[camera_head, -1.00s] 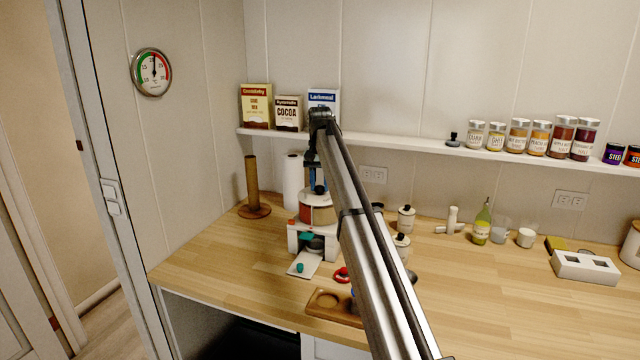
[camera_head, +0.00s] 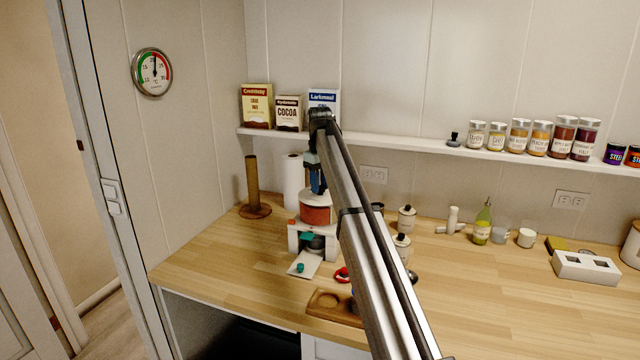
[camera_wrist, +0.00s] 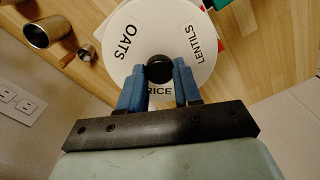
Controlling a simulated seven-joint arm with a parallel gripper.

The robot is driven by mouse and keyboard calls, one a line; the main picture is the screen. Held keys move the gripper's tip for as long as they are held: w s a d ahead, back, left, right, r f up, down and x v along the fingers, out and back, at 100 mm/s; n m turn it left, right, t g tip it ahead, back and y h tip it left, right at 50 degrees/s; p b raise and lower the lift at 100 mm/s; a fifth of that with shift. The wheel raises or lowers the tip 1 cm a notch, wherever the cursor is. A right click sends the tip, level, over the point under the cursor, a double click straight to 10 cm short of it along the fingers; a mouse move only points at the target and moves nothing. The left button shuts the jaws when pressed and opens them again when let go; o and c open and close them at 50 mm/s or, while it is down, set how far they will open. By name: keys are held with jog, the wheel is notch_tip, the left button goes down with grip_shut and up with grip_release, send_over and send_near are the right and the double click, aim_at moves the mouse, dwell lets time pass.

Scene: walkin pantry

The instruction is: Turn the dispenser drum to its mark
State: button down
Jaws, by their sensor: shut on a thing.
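The dispenser drum (camera_head: 315,214) stands on a white stand (camera_head: 294,238) at the left part of the counter, with a reddish-brown section facing the front. In the wrist view its round white top (camera_wrist: 126,68) carries the labels OATS, LENTILS and RICE, with RICE partly covered by my fingers. A black knob (camera_wrist: 159,65) sits at its centre. My gripper (camera_wrist: 159,78) has its blue fingers on both sides of this knob, shut on it from above. It also shows in the head view (camera_head: 317,186), partly hidden by my arm. I cannot make out the mark.
A white plate with a teal piece (camera_head: 300,268) lies in front of the stand. A brown post (camera_head: 252,182) and a paper roll (camera_head: 292,180) stand behind left. Canisters (camera_head: 406,218) stand to the right, and a wooden tray (camera_head: 332,306) lies at the front edge.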

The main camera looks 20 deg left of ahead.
jog(key=shift+n, duration=0.8)
jog(key=c, duration=0.8)
grip_release()
notch_tip(320, 180, up, 14)
jog(key=shift+f, duration=0.1)
